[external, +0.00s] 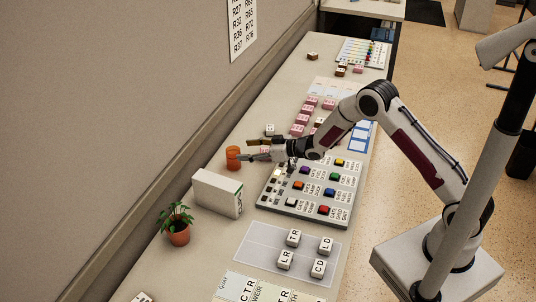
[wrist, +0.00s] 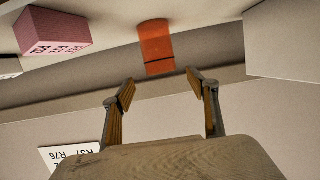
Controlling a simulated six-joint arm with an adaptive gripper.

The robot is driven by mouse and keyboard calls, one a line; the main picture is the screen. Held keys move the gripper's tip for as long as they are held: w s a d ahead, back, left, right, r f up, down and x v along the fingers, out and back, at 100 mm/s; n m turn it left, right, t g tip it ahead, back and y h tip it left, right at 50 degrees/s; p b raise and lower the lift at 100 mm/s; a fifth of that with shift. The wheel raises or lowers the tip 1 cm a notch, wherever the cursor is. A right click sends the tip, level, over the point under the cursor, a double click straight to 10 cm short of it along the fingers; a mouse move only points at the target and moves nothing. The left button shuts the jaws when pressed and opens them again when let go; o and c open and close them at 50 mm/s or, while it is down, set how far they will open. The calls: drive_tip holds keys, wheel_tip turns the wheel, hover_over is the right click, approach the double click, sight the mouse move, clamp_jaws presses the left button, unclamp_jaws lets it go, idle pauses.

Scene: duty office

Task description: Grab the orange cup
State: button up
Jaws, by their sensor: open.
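The orange cup (external: 233,157) stands upright on the long table near the wall, behind the white box. In the wrist view the cup (wrist: 155,45) shows beyond the fingertips, roughly in line with the gap between them. My gripper (external: 250,149) reaches toward the wall beside the cup, and one finger overlaps the cup's right edge in the external view. In the wrist view my gripper (wrist: 161,84) is open with nothing between its fingers. I cannot tell whether a finger touches the cup.
A white box (external: 216,194) and a potted plant (external: 177,224) stand nearer the camera. A grey panel with coloured buttons (external: 311,189) lies below my arm. Pink blocks (external: 302,119) sit farther back, one showing in the wrist view (wrist: 52,32). The wall (external: 130,90) bounds the table's left side.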

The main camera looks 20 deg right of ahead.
sight(237, 151)
drive_tip(key=shift+f+x, duration=0.25)
drive_tip(key=shift+x, duration=2.25)
drive_tip(key=shift+s, duration=0.1)
drive_tip(key=shift+c, duration=0.4)
drive_tip(key=c, duration=1.1)
